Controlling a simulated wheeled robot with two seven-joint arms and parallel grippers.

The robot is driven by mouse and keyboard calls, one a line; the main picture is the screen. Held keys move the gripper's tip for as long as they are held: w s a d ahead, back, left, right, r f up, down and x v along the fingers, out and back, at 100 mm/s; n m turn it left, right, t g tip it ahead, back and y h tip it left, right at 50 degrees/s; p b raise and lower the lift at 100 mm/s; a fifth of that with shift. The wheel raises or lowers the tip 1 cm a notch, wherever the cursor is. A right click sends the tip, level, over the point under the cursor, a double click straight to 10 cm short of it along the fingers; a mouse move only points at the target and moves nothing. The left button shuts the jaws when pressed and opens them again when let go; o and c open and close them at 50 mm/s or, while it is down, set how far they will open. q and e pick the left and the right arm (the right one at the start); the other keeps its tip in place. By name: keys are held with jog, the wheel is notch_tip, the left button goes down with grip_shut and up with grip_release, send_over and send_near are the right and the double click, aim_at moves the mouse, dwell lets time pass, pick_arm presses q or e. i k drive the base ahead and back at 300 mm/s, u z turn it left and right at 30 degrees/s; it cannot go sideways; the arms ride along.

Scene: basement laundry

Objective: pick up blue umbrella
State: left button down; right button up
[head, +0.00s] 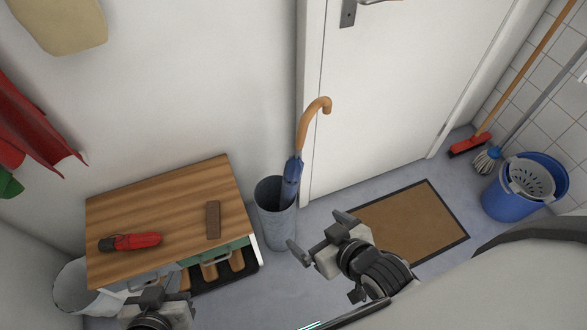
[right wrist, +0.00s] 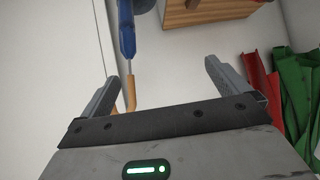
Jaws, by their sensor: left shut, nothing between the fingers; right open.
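The blue umbrella (head: 291,180) is folded and stands slightly tilted in a grey bin-like stand (head: 277,232) beside the door. Its curved wooden handle points up, and its lower end is hidden inside the stand. My right gripper (head: 318,233) is open and empty, to the right of and in front of the stand, apart from the umbrella. In the right wrist view the umbrella (right wrist: 127,32) appears at the top, with its handle in the gap between the fingers of my right gripper (right wrist: 160,74), seemingly beyond them. My left gripper (head: 153,296) is shut and empty at the bottom edge, in front of the cabinet.
A wooden-topped cabinet (head: 165,195) stands left of the stand, holding a red folded umbrella (head: 146,240) and a brown block (head: 213,220). A white bin (head: 72,290) is at lower left. A doormat (head: 415,225), blue bucket (head: 500,204), broom and mop are at right.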

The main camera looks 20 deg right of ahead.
aim_at(292, 174)
jog(key=u, duration=1.1)
jog(key=k, duration=0.8)
jog(key=z, duration=0.6)
jog(key=i, duration=1.05)
